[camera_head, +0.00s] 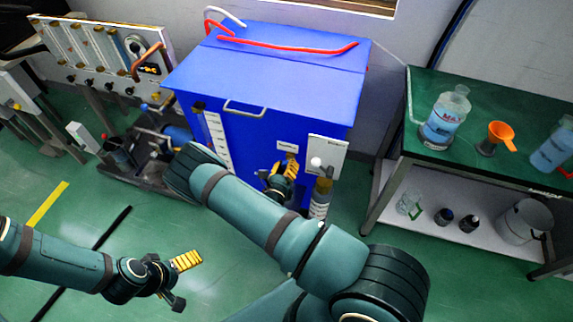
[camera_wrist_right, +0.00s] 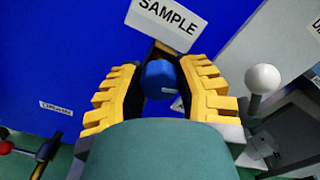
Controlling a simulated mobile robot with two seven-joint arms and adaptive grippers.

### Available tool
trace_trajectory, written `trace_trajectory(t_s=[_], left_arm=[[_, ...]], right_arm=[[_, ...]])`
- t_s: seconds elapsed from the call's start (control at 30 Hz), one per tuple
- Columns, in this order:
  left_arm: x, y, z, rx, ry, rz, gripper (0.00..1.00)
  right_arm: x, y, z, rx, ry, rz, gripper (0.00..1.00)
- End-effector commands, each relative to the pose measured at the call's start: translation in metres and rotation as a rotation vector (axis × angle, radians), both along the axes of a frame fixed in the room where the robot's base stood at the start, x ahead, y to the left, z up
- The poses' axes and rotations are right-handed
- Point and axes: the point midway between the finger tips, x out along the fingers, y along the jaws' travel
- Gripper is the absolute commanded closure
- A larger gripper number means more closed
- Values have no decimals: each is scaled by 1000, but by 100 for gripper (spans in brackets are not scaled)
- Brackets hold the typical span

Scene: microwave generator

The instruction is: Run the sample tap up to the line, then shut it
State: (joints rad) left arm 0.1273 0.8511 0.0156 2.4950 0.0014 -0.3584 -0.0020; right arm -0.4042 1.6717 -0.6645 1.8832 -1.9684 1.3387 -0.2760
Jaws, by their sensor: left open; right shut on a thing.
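The blue tank (camera_head: 270,80) carries a small white label (camera_head: 288,146) on its front, which reads SAMPLE in the right wrist view (camera_wrist_right: 168,20). Just below that label is a round blue tap knob (camera_wrist_right: 160,78). My right gripper (camera_head: 287,170) is at the tank front, its yellow fingers shut on the blue knob from both sides. A cylinder with pale marks (camera_head: 319,205) stands just right of it; its fill level cannot be made out. My left gripper (camera_head: 184,281) is open and empty above the green floor, away from the tank. The tap's outlet is hidden.
A white panel (camera_head: 328,150) with a white ball-ended lever (camera_wrist_right: 262,80) is close beside my right gripper. A green bench (camera_head: 490,165) at right holds bottles and an orange funnel (camera_head: 501,134). A gauge board (camera_head: 100,55) stands left. Floor around my left gripper is mostly clear.

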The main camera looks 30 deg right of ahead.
Motion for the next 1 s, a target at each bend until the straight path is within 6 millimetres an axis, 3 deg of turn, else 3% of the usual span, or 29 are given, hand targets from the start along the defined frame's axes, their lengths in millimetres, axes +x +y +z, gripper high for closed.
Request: trace_trajectory(t_s=[0.4,0.43,0.5,0.83,1.0], left_arm=[[0,0,1,0,1,0,3],[0,0,1,0,1,0,3],[0,0,1,0,1,0,3],[0,0,1,0,0,0,3],[0,0,1,0,0,0,3]], right_arm=[[1,0,2,-37,37,1,100],[1,0,2,-38,36,1,55],[1,0,2,-36,36,1,35],[0,1,1,-34,38,1,35],[-11,15,0,-34,39,1,35]])
